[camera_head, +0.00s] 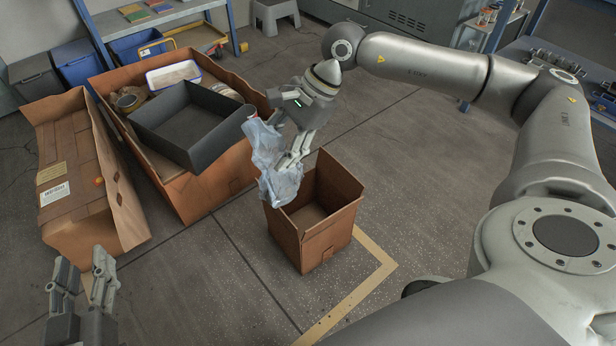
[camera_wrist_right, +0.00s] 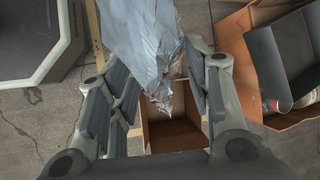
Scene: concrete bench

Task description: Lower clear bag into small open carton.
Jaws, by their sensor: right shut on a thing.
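The clear bag (camera_head: 277,178) is crumpled, bluish and see-through, and hangs over the left part of the small open carton (camera_head: 327,243). The carton is brown, stands upright on the floor with its flaps up, and its visible inside is empty. My right gripper (camera_head: 293,163) is shut on the bag above the carton's back left. In the right wrist view the bag (camera_wrist_right: 150,45) lies between the fingers, with the carton (camera_wrist_right: 175,135) beyond its lower end. I cannot tell whether the bag's lower end is below the rim. My left gripper (camera_head: 84,282) is open and empty at the lower left.
A large carton (camera_head: 215,190) holding a dark grey bin (camera_head: 190,125), a white tray (camera_head: 173,75) and rolls stands to the left. A long carton (camera_head: 85,180) with a label is further left. Yellow tape (camera_head: 375,275) marks the floor; the floor right of the small carton is clear.

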